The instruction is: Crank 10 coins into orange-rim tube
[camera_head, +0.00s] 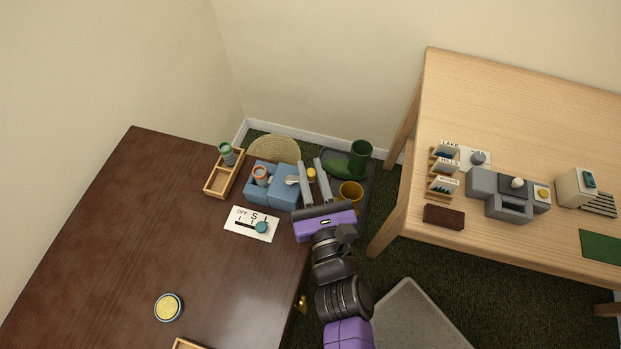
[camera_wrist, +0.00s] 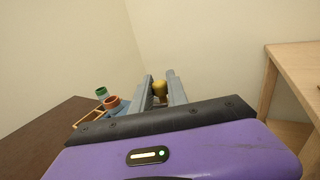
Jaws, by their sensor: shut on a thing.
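A blue coin machine (camera_head: 286,197) stands near the far right edge of the dark table. An orange-rim tube (camera_head: 260,171) is upright at its left part; it also shows in the wrist view (camera_wrist: 114,105). A pale crank arm (camera_head: 292,180) reaches right from the machine towards a yellow knob (camera_head: 311,174). My gripper (camera_head: 314,176) has its two grey fingers on either side of this knob and is shut on it. In the wrist view the knob (camera_wrist: 160,88) shows between the fingers. I cannot see any coins inside the tube.
A green-rim tube (camera_head: 226,149) stands in a wooden tray (camera_head: 217,187) left of the machine. A card marked OFF, S, L (camera_head: 243,216) with a teal knob lies in front. A yellow blue-rimmed disc (camera_head: 168,307) lies nearer. Another table (camera_head: 520,95) is at right.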

